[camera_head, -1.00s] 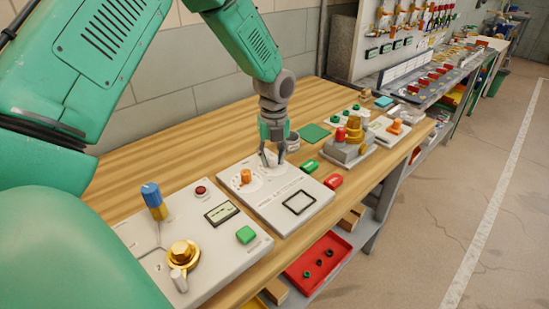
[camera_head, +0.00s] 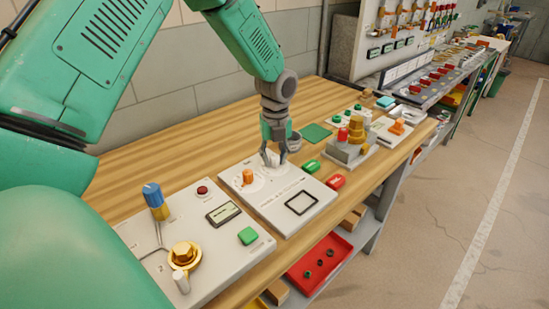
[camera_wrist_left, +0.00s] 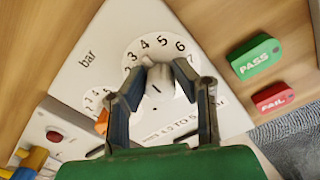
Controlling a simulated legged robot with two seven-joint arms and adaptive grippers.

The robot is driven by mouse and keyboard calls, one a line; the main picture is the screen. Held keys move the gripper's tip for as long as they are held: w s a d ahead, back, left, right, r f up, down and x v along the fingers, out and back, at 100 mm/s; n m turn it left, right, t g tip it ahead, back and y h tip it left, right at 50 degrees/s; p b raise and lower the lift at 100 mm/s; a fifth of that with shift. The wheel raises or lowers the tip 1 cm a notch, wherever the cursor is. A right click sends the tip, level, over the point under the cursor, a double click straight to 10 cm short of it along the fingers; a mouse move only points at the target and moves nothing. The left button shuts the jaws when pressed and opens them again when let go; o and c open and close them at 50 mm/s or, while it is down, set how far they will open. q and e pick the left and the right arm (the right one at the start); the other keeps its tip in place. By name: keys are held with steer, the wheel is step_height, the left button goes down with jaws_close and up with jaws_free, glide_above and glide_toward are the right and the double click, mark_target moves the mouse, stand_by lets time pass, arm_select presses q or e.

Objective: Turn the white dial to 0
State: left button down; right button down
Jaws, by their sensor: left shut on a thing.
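The white dial (camera_wrist_left: 157,84) stands on a pale panel (camera_wrist_left: 100,60), inside a round white scale printed with black numbers. The digits 3, 4, 5 and 6 show along the far side of the scale. A short dark mark shows on the dial. My left gripper (camera_wrist_left: 158,72) is shut on the dial, one finger at each side, pointing down. The fingers cover parts of the scale, and the 0 cannot be made out. My right gripper is not in view.
An orange knob (camera_head: 248,176) is close beside the gripper on the same panel. A green PASS tag (camera_wrist_left: 256,56) and a red FAIL tag (camera_wrist_left: 273,97) lie right of the panel. Another panel with a blue-topped handle (camera_head: 153,194) is nearer. Bare wood lies behind.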

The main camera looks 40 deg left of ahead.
mark_target(276, 156)
arm_select(q)
steer(key=shift+s+d+f, duration=0.1)
steer(key=shift+s+d, duration=0.1)
steer(key=c, duration=1.3)
jaws_free()
steer(key=shift+d, duration=0.1)
steer(key=shift+r, duration=0.2)
steer(key=shift+w+r, duration=0.1)
step_height(276, 156, up, 12)
steer(key=shift+d, duration=0.15)
steer(key=shift+w+f, duration=0.1)
steer(key=shift+f, duration=0.1)
